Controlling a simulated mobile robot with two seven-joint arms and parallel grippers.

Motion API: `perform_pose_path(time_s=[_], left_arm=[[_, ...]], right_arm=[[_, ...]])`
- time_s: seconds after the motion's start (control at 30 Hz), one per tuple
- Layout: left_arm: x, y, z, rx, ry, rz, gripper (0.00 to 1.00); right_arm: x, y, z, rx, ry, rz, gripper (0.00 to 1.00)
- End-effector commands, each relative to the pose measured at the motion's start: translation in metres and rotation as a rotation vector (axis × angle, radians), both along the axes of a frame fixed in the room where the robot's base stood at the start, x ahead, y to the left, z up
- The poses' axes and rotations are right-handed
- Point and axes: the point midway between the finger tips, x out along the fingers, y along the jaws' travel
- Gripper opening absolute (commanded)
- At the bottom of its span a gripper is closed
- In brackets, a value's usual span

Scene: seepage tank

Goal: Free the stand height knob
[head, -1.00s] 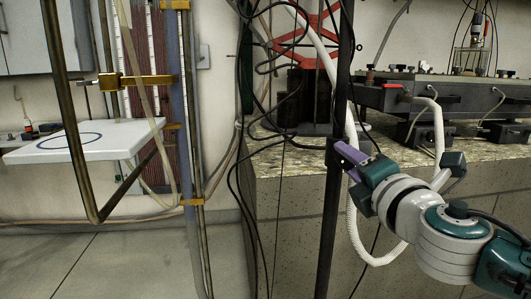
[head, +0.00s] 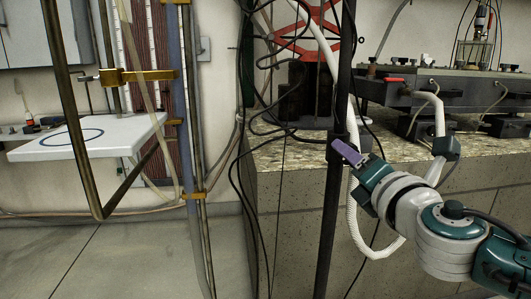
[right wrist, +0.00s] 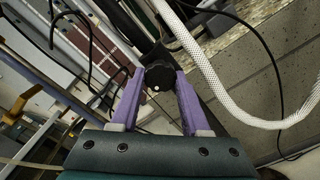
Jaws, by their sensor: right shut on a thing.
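The stand height knob (right wrist: 159,77) is a dark round knob with a small white dot, seen between the purple fingers in the right wrist view. The dark stand pole (head: 329,215) runs upright beside it in the head view. My right gripper (head: 341,147) reaches the pole from the right; its purple fingers (right wrist: 156,88) are shut on the knob, one on each side. In the head view the knob is mostly hidden by the fingers. My left gripper is not in view.
A white corrugated hose (head: 357,228) hangs just right of the pole, close to my right arm. Black cables (head: 246,190) hang to its left. A stone-topped counter (head: 290,153) stands behind. A white shelf (head: 115,137) is at the left. The floor at lower left is clear.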

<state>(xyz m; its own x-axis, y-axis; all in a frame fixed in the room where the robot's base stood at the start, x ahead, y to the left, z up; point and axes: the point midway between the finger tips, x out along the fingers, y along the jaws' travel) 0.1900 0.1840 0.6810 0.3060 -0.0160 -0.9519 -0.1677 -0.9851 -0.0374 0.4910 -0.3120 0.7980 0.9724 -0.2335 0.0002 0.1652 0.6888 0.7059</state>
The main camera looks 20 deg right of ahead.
Motion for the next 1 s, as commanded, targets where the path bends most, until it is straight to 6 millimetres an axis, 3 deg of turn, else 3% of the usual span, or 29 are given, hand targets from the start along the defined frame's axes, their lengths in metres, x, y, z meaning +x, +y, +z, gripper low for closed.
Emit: perform_pose_path(time_s=[0.07,0.1,0.33,0.67,0.77,1.0], left_arm=[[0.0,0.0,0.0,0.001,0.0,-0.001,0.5],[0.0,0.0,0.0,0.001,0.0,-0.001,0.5],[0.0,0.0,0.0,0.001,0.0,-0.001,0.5],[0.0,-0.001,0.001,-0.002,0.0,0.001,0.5],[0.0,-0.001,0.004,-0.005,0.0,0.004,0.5],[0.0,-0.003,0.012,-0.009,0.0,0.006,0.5]], right_arm=[[0.0,0.0,0.0,0.0,0.001,0.001,0.0],[0.0,0.0,0.0,0.0,0.001,0.001,0.48],[0.0,0.0,0.0,0.001,0.0,0.001,0.74],[-0.003,0.001,0.0,0.001,0.001,0.0,0.76],[-0.013,0.003,0.0,0.001,0.003,0.001,0.76],[-0.056,0.013,0.0,0.001,0.006,0.001,0.76]])
